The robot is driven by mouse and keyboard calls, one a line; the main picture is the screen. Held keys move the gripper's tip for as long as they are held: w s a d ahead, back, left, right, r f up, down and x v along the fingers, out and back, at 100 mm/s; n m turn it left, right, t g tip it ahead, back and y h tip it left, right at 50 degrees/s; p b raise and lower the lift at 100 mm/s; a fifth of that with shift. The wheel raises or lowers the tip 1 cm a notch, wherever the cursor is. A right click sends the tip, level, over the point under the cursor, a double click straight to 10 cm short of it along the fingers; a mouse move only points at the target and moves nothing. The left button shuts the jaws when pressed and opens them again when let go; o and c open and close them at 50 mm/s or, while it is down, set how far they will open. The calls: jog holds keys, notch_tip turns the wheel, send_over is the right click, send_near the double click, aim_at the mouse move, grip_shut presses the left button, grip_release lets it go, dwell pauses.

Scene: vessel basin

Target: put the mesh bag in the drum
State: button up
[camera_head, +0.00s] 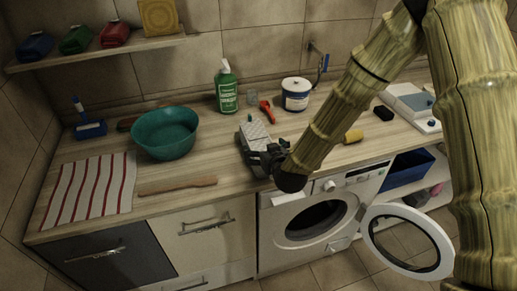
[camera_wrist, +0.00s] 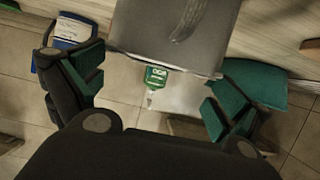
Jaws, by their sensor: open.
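A pale grey, upright block-like thing with a dotted, mesh-like face (camera_head: 256,132), which I take to be the mesh bag, stands on the counter. In the wrist view its plain grey side with a curved strap-like mark (camera_wrist: 170,35) fills the top middle. My gripper (camera_head: 262,158) is at its near end and hides its lower part. In the wrist view my gripper (camera_wrist: 155,95) is open, its fingers spread wide. I cannot tell whether they touch it. The drum (camera_head: 318,218) is the dark opening of the white washing machine below the counter; its round door (camera_head: 408,240) hangs open.
A green bottle (camera_head: 226,88), a red-handled tool (camera_head: 267,111) and a white tub (camera_head: 296,95) stand behind. A yellow sponge (camera_head: 353,137) lies right. The open door juts into the floor space.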

aim_at(260, 143)
jog(key=shift+w+a+p, duration=0.1)
jog(key=shift+w+p, duration=0.45)
jog(key=shift+w, duration=0.05)
jog(key=p+x, duration=0.1)
jog(key=x, duration=0.1)
jog(key=shift+w+f+p, duration=0.1)
jog(key=shift+w+p, duration=0.25)
jog(key=shift+p, duration=0.05)
jog(key=shift+w+a+f, duration=0.15)
jog(key=shift+w+f, duration=0.2)
jog(key=shift+w, duration=0.25)
jog(key=shift+s, duration=0.25)
jog(key=c, duration=1.6)
jog(key=shift+o, duration=0.2)
